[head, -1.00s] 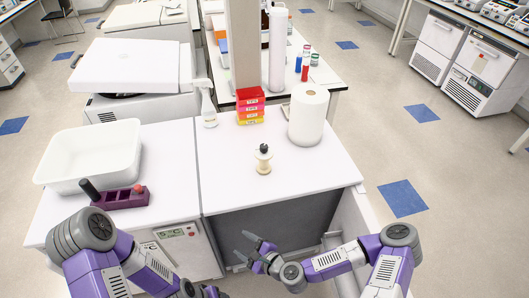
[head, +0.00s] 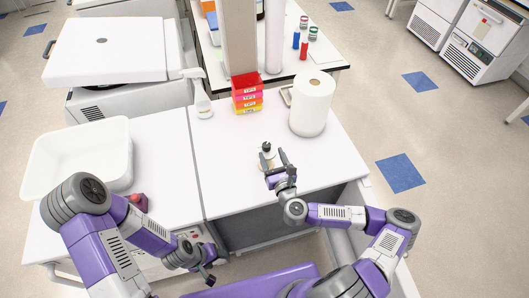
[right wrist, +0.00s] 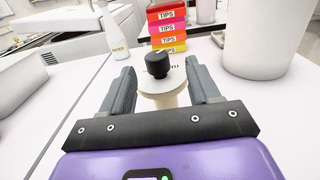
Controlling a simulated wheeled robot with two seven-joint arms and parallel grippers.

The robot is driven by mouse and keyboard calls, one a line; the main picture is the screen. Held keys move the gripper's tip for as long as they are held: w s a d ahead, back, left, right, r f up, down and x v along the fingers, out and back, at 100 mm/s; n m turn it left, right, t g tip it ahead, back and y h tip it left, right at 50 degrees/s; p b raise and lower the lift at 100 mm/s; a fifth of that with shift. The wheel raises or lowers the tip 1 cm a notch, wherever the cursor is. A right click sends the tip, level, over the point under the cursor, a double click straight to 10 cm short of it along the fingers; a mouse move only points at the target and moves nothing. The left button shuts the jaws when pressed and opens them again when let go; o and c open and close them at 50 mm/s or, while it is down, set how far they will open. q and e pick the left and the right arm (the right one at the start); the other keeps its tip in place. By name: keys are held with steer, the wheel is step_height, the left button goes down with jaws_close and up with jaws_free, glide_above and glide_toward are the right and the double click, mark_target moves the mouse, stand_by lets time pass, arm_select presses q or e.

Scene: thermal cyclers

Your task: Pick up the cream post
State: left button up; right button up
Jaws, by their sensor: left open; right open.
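The cream post (head: 267,160) stands upright on the white bench top, with a black knob on top. In the right wrist view the cream post (right wrist: 161,93) shows its round cream flange and the black knob. My right gripper (head: 274,160) is open, with its fingers reaching toward the post. In the right wrist view the open right gripper (right wrist: 163,88) has one finger on each side of the post, with gaps visible. The post's lower part is hidden by the gripper body. My left gripper (head: 208,278) is open and empty, low in front of the bench.
Stacked coloured tip boxes (head: 247,93) and a white paper roll (head: 312,103) stand behind the post. A white tub (head: 78,157) sits at left. The bench around the post is clear.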

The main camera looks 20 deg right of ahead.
mark_target(268, 149)
steer(key=w, duration=0.5)
steer(key=shift+w+a, duration=0.1)
steer(key=shift+a, duration=0.3)
jaws_close()
